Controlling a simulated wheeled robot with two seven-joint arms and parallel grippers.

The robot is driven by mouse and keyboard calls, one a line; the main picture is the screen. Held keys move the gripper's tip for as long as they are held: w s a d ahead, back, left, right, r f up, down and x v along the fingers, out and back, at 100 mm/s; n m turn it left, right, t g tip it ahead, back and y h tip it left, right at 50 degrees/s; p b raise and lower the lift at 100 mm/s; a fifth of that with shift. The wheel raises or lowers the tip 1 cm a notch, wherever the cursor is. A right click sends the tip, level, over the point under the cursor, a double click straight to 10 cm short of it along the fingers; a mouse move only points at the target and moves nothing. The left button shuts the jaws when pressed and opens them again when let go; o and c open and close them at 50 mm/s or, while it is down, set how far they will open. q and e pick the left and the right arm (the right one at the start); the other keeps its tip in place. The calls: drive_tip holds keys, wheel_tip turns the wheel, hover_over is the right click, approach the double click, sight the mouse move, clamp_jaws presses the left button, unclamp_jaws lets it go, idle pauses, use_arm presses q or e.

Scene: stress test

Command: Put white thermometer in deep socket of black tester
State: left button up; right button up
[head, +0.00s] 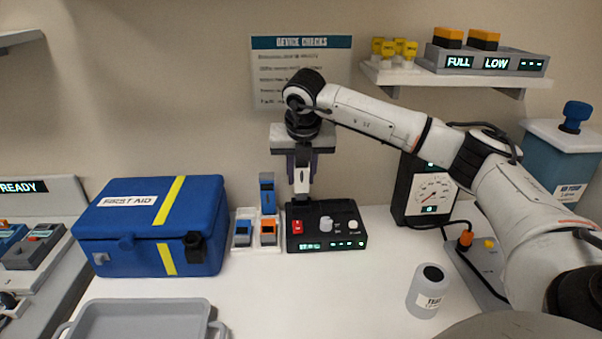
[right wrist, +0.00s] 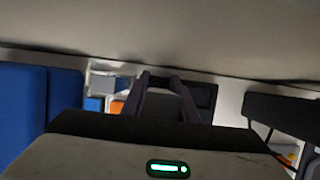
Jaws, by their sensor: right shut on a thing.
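The black tester (head: 345,238) sits on the white table, with a red switch, pale knobs and green displays on top. My right gripper (head: 302,172) is above the tester's rear left part, pointing down. It is shut on the white thermometer (head: 302,183), which hangs upright between the fingers. The thermometer's lower end comes down at the tester's back left; I cannot tell whether it is inside a socket or just above or behind it. The right wrist view shows the dark fingers (right wrist: 160,95), with the tester's details hidden. My left gripper is not in view.
A blue first aid box (head: 130,250) stands left, beside a white holder with blue and orange devices (head: 268,229). A dial gauge (head: 433,194) stands right, under my arm. The table's front middle is clear.

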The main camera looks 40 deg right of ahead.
sight(301, 165)
drive_tip(key=shift+f+b, duration=0.95)
drive_tip(key=shift+f, duration=0.5)
drive_tip(key=o, duration=1.1)
drive_tip(key=v, duration=1)
drive_tip(key=shift+r, duration=0.2)
drive_tip(key=shift+a, duration=0.1)
